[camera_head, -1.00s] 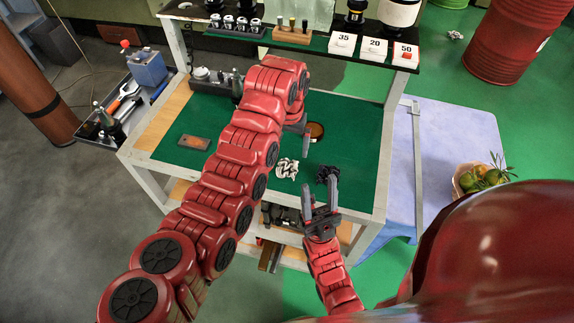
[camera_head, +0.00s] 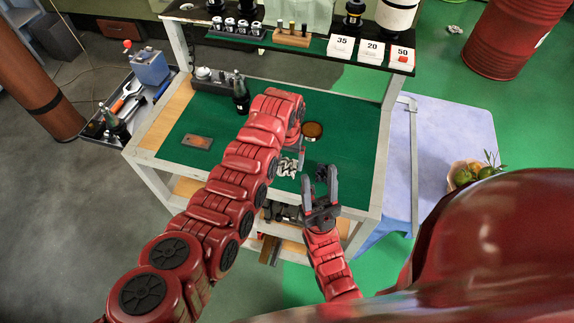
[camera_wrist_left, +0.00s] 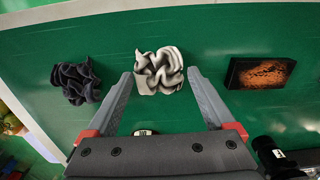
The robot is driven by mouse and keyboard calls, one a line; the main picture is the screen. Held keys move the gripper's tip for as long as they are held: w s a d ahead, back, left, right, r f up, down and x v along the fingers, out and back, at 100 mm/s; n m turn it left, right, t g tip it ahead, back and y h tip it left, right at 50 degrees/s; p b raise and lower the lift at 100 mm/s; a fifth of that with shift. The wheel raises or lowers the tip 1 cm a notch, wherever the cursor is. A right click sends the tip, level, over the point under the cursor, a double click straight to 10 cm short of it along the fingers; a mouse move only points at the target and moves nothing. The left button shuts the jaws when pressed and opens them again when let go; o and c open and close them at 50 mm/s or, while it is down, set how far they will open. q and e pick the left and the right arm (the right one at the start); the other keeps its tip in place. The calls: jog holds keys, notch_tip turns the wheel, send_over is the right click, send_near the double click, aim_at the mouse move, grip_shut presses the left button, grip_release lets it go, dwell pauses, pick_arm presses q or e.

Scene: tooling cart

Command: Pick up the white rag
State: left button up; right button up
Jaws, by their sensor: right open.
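The crumpled white rag (camera_head: 287,167) lies on the green mat of the cart, near its front edge. In the left wrist view the white rag (camera_wrist_left: 159,71) sits at the upper middle, between the fingertips of my left gripper (camera_wrist_left: 160,77). That gripper is open; I cannot tell its height above the mat. In the head view my left gripper (camera_head: 300,160) is just right of the rag and partly hidden by its arm. My right gripper (camera_head: 320,182) is open at the cart's front edge, close to a crumpled black rag (camera_head: 322,172).
The black rag (camera_wrist_left: 76,82) is left of the white one in the wrist view. A dark box with a rusty top (camera_wrist_left: 262,73) lies to the right. A round tin (camera_head: 312,130) and a dark bottle (camera_head: 240,95) stand farther back. The mat's right side is mostly clear.

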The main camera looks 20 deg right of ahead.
pick_arm(q)
jog(key=c, duration=0.9)
jog(key=shift+r, duration=0.1)
